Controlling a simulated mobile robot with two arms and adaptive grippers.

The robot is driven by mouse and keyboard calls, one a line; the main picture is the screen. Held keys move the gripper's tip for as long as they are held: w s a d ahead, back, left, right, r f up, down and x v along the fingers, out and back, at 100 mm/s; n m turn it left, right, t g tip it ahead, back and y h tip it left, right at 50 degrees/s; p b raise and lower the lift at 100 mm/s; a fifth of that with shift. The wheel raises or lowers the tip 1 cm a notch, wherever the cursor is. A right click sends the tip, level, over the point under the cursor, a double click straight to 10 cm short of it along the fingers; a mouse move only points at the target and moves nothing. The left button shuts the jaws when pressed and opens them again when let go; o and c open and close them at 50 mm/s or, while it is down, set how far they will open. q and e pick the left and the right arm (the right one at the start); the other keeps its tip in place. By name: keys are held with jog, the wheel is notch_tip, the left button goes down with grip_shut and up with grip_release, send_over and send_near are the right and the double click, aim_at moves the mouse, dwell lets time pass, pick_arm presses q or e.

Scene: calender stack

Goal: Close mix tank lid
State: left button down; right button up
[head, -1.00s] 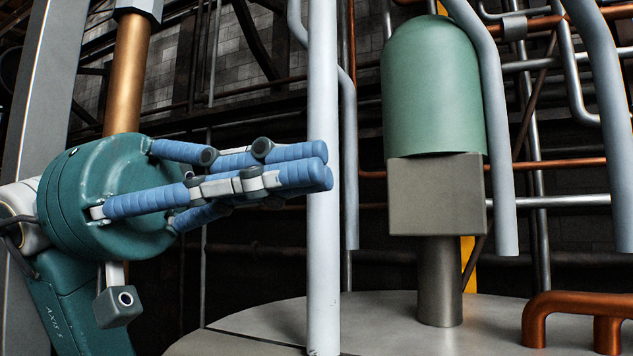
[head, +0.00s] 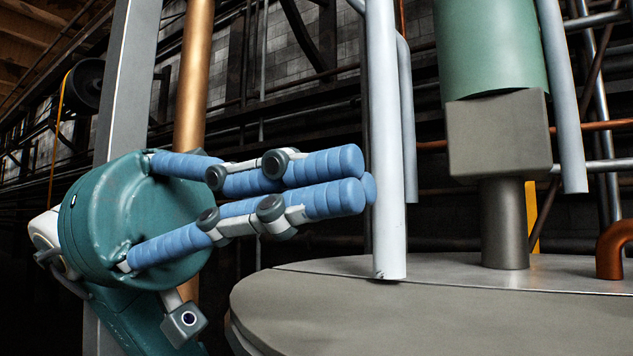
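The mix tank's round grey top (head: 430,310) fills the lower right of the head view. A thin seam crosses it, with a broad flat section in front. I cannot tell for certain which section is the lid, or whether it is raised. My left gripper (head: 350,181), with blue ribbed fingers on a teal palm, is left of the tank and above its left rim. Its fingertips are close together with nothing seen between them. In the picture they lie against the left edge of a pale upright pipe; contact cannot be told. My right gripper is out of view.
The pale pipe (head: 386,150) ends low over the tank top. A green motor (head: 490,45) on a grey block (head: 498,133) and shaft (head: 503,225) stands on the tank. A copper pipe (head: 612,250) is at the right. A copper-coloured column (head: 194,80) stands behind my gripper.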

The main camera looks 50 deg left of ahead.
pick_arm(q)
notch_tip(320, 180, up, 10)
dwell(1.0)
